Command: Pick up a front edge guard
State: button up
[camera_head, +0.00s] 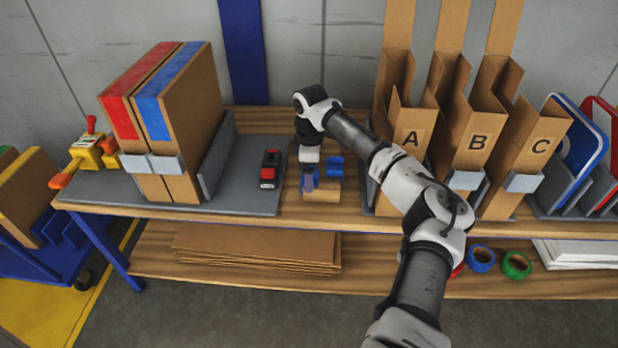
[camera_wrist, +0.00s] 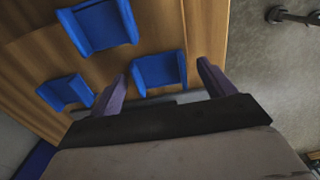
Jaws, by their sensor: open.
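Several blue edge guards, small channel-shaped pieces, sit on the wooden bench. The wrist view shows three: one (camera_wrist: 158,70) nearest the bench's front edge, one (camera_wrist: 100,26) at upper left and one (camera_wrist: 65,92) at left. My gripper (camera_wrist: 163,74) is open, with the nearest guard between its two purplish fingers; I cannot tell whether they touch it. In the head view my gripper (camera_head: 309,182) points down over the guards and hides part of them. One blue guard (camera_head: 336,166) shows just right of it.
A grey mat (camera_head: 240,195) with a red-and-black device (camera_head: 270,169) lies left of my gripper. Tall cardboard packs (camera_head: 183,125) stand farther left. Cardboard holders A, B and C (camera_head: 475,140) stand close on the right. The bench's front edge is near.

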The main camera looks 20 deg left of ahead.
jog(key=c, duration=1.1)
jog(key=shift+r, duration=0.1)
